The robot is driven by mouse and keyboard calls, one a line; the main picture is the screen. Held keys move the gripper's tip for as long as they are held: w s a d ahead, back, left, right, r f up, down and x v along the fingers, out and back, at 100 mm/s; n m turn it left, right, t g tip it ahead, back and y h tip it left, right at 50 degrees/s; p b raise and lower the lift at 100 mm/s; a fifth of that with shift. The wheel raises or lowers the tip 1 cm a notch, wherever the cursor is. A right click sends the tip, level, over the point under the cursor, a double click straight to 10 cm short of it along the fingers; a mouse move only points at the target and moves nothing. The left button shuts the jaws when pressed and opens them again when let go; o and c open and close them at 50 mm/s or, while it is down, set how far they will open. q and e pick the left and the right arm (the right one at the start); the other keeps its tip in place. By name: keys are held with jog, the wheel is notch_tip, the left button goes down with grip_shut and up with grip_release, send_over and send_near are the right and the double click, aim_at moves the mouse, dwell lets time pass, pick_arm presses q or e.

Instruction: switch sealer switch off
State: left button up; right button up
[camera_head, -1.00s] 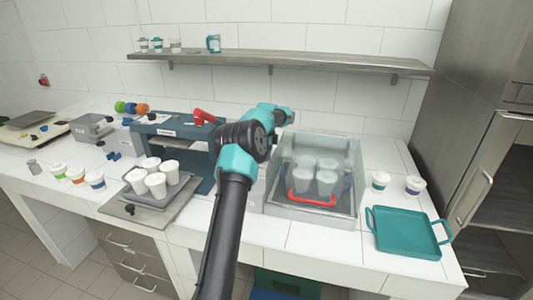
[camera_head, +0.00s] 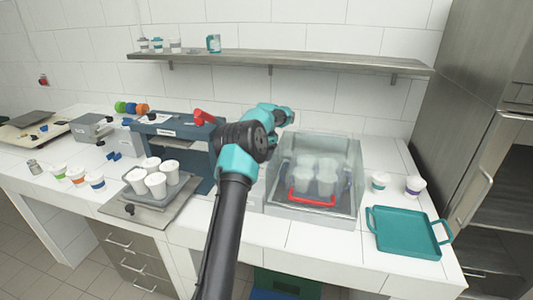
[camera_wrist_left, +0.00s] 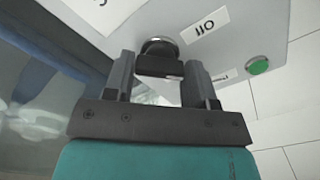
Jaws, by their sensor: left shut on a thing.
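In the left wrist view, a dark round switch knob (camera_wrist_left: 158,64) sits on a light grey panel (camera_wrist_left: 232,28). My left gripper (camera_wrist_left: 158,80) has one finger on each side of the knob and is shut on it. A white label with black marks (camera_wrist_left: 205,26) is on the panel beside the knob. In the head view, my arm comes up from the bottom middle and its forearm and wrist cover the area left of the clear box (camera_head: 340,146). The switch and the fingertips are hidden there. My right gripper is not in view.
A green button (camera_wrist_left: 258,65) is on the same panel. The clear box holds several white cups and a red handle (camera_head: 311,201). A teal tray (camera_head: 405,236) lies right.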

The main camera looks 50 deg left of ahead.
pick_arm(q)
jog(key=shift+n, duration=0.3)
jog(key=o, duration=0.9)
jog(key=shift+o, duration=0.2)
